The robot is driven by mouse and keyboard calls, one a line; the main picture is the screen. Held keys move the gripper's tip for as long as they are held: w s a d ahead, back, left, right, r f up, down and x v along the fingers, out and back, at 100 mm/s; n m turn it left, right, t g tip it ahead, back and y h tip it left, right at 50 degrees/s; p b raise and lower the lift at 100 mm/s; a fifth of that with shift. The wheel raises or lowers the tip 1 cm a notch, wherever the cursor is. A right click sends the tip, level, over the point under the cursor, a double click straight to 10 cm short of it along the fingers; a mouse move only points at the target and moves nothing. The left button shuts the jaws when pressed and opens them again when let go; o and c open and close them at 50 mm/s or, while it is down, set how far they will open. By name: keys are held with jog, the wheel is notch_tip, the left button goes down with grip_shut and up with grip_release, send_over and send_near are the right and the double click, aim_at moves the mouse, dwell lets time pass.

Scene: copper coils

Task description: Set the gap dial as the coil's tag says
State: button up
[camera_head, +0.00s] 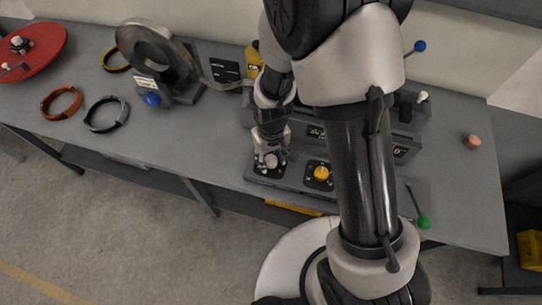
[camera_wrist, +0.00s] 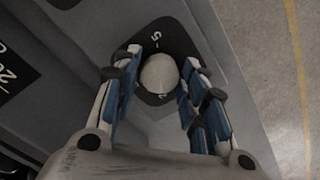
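A dial with a pale round knob (camera_wrist: 159,73) sits on a dark plate (camera_wrist: 178,42) in the wrist view. A "5" with a tick shows beyond the knob, and another mark is partly hidden at its near side. My gripper (camera_wrist: 160,68) is around the knob, one finger on each side, with a narrow gap visible at the left; contact at the right cannot be told. In the head view my gripper (camera_head: 270,158) is down at this dial on the panel's left. The metal coil (camera_head: 146,50) stands on a holder with a white tag (camera_head: 146,82), too small to read.
A yellow knob (camera_head: 321,173) sits on the same grey panel, right of my gripper. Levers with blue (camera_head: 420,46) and green (camera_head: 424,223) ends stand at the panel's right. Loose rings (camera_head: 106,114) and a red disc (camera_head: 32,52) lie at the left. My arm hides part of the panel.

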aim_at(271, 159)
jog(key=shift+o, duration=1.2)
notch_tip(271, 159, up, 12)
